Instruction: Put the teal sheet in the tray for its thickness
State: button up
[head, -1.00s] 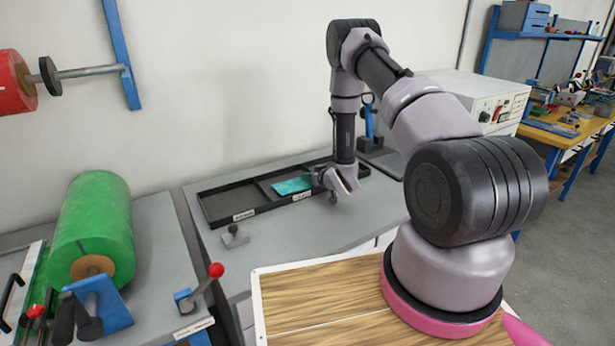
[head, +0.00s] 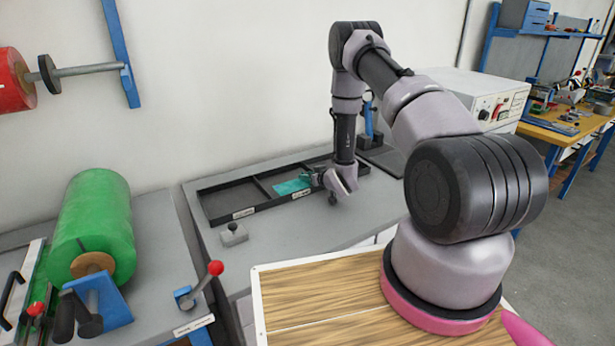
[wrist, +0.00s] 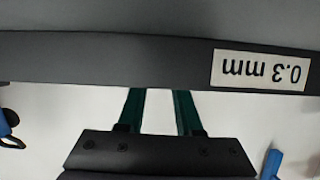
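The teal sheet (head: 290,187) lies at the middle compartment of the black tray row (head: 221,217) in the head view, flat or nearly so. My gripper (head: 311,178) is at the sheet's right end, low over the tray. In the wrist view my gripper (wrist: 160,105) has two dark green fingers with a clear gap between them. Their tips are hidden behind the tray's dark front wall (wrist: 90,62). That wall bears an upside-down "0.3 mm" label (wrist: 259,70). The sheet does not show in the wrist view.
The left compartment (head: 230,198) is empty. A small grey block with a knob (head: 234,236) stands on the bench (head: 290,230) in front of the trays. A green roll (head: 92,225) and a red-knobbed lever (head: 214,270) are at left. The bench front is mostly clear.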

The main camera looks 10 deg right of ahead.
jog(key=v, duration=0.8)
jog(key=r+v, duration=0.1)
jog(key=v, duration=0.3)
jog(key=shift+a, duration=0.1)
jog(key=d+r+m+g+h, duration=0.1)
jog(key=d+r+m+h, duration=0.15)
jog(key=r, duration=1.15)
jog(key=d+r+m+g+h, duration=0.1)
jog(key=d+r+m+h, duration=0.15)
jog(key=r, duration=1.05)
jog(key=s+a+r+m+g+y, duration=0.1)
jog(key=s+a+r, duration=0.1)
jog(key=s+r, duration=0.3)
jog(key=s+a+r+g+y, duration=0.1)
jog(key=s+r, duration=0.4)
jog(key=s, duration=0.9)
jog(key=s+a+r+m+g, duration=0.1)
jog(key=s+a+r, duration=0.2)
jog(key=s+r, duration=0.3)
jog(key=s, duration=0.4)
jog(key=shift+s+a+m+g+y, duration=0.2)
jog(key=shift+a+m+g+y, duration=0.1)
jog(key=shift+g+y, duration=0.1)
jog(key=shift+r, duration=0.1)
